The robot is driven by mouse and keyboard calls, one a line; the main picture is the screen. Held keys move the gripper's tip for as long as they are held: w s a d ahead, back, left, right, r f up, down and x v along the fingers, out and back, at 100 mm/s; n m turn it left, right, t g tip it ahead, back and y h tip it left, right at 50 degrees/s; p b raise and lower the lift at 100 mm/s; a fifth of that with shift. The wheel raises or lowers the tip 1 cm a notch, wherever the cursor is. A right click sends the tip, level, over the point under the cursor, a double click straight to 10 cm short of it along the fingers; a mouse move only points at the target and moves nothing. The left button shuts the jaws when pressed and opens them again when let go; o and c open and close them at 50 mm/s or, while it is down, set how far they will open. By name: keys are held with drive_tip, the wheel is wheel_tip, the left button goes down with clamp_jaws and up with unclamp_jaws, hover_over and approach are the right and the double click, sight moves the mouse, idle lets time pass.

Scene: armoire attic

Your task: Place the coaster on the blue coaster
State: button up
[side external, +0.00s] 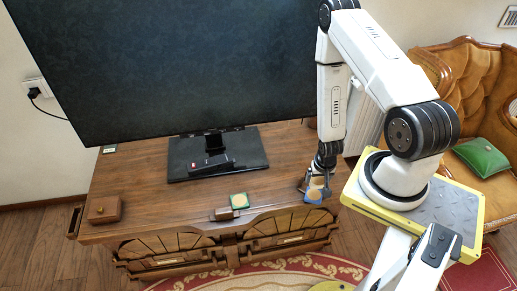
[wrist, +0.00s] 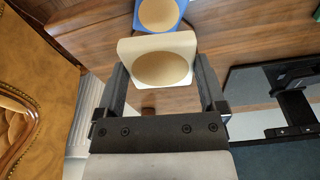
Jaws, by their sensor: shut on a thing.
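My gripper (wrist: 160,62) is shut on a cream square coaster (wrist: 185,42) with a round tan middle; the two fingers hold it by opposite sides. The blue coaster (wrist: 183,14), also with a tan round middle, shows just beyond it at the top edge of the wrist view, partly cut off. In the side view the blue coaster (side external: 313,199) lies near the right end of the wooden cabinet top, with my gripper (side external: 318,181) right above it. The held coaster is small and partly hidden there, and I cannot tell the exact gap between the two.
A wooden box (side external: 104,209) stands at the left. A large screen on a black base (side external: 250,160) fills the back, with a dark remote-like object (side external: 212,164) on the base.

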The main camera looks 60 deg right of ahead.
sight(314, 194)
drive_tip(key=shift+f, duration=1.75)
drive_tip(key=shift+f, duration=1.8)
drive_tip(key=shift+f, duration=0.1)
drive_tip(key=o, duration=0.9)
drive_tip(key=shift+s+a+r, duration=0.2)
drive_tip(key=shift+a+r, duration=0.05)
drive_tip(key=shift+r, duration=1.8)
drive_tip(key=shift+s+a+r, duration=0.15)
drive_tip(key=shift+a+r, duration=0.05)
drive_tip(key=shift+r, duration=1.8)
drive_tip(key=shift+s+a+r, duration=0.2)
drive_tip(key=shift+a+r, duration=0.05)
drive_tip(key=shift+r, duration=1.8)
